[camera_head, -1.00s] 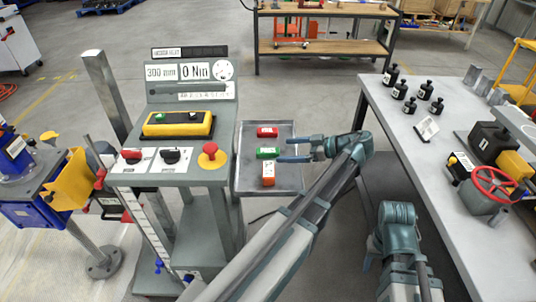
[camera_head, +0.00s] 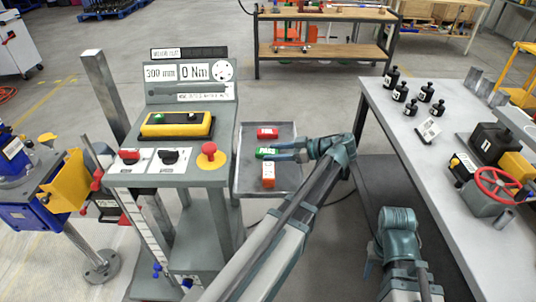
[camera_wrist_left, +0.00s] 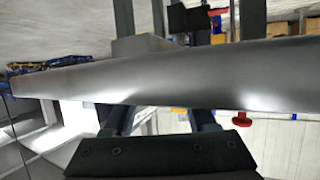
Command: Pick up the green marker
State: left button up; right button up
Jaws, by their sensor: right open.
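The green marker (camera_head: 262,152) lies in a small grey tray (camera_head: 285,185) beside the console, between a red block (camera_head: 267,132) and an orange-red block (camera_head: 268,180). My left gripper (camera_head: 270,151) reaches in from the right at the green marker, its fingers apart on either side of the marker's right end. Whether they touch it I cannot tell. In the left wrist view the two spread fingers (camera_wrist_left: 160,118) show partly behind a broad grey edge, and the marker is not visible there. My right gripper (camera_head: 369,264) is low in front of the bench, mostly hidden by its arm.
The console (camera_head: 185,100) with a yellow box and a red stop button (camera_head: 209,155) stands just left of the tray. A grey bench (camera_head: 405,140) on the right carries black weights, a small sign and a red handwheel (camera_head: 497,184). Floor is open behind the tray.

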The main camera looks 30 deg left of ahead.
pick_arm(q)
grip_shut()
jog(key=shift+r, duration=0.15)
notch_tip(320, 180, up, 10)
jog(key=p, duration=1)
notch_tip(320, 180, up, 7)
jog(key=p, duration=0.7)
send_over(275, 152)
notch_tip(275, 152, down, 7)
jog(key=b, duration=0.6)
jog(key=shift+r, duration=0.2)
jog(key=shift+r, duration=0.2)
